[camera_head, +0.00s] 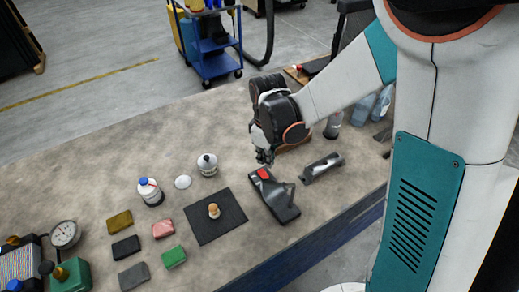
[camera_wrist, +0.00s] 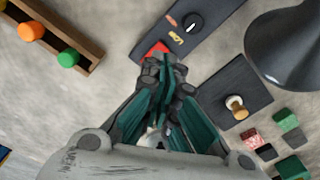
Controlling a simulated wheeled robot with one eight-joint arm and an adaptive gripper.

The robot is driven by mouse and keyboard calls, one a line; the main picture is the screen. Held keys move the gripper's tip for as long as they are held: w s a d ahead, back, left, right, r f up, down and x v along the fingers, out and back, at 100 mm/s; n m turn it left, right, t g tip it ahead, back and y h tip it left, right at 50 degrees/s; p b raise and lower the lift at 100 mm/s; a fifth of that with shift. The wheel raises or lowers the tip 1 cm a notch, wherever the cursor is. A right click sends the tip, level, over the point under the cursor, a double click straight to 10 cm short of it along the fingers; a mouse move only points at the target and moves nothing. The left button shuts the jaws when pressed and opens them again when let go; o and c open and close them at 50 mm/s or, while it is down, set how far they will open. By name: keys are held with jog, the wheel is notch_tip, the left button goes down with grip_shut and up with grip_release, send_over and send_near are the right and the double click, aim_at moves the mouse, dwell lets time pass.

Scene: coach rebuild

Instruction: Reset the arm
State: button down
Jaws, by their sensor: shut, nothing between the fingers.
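My gripper (camera_head: 264,156) is shut and empty. In the head view it hangs over the workbench, just above the far end of a black device with a red part (camera_head: 263,174). In the wrist view my gripper (camera_wrist: 163,65) points down, its closed fingers beside the red part (camera_wrist: 155,49) of that device. I cannot tell whether the fingertips touch it. My arm reaches in from the upper right of the head view.
A black mat (camera_head: 231,222) with a small wooden-knobbed piece (camera_head: 213,210) lies left of the device. Bottles (camera_head: 207,165), several coloured blocks (camera_head: 174,257) and a gauge (camera_head: 65,234) stand further left. A grey metal part (camera_head: 322,167) lies right. A blue cart (camera_head: 212,50) stands behind.

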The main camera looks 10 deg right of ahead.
jog(key=s+d+r+m+t+b, duration=0.7)
jog(key=s+d+r+m, duration=0.3)
jog(key=s, duration=0.4)
jog(key=shift+s+d+r+m+b, duration=0.2)
jog(key=shift+r+m+b, duration=0.1)
jog(key=shift+r+b, duration=0.1)
jog(key=shift+f, duration=0.1)
dwell(0.4)
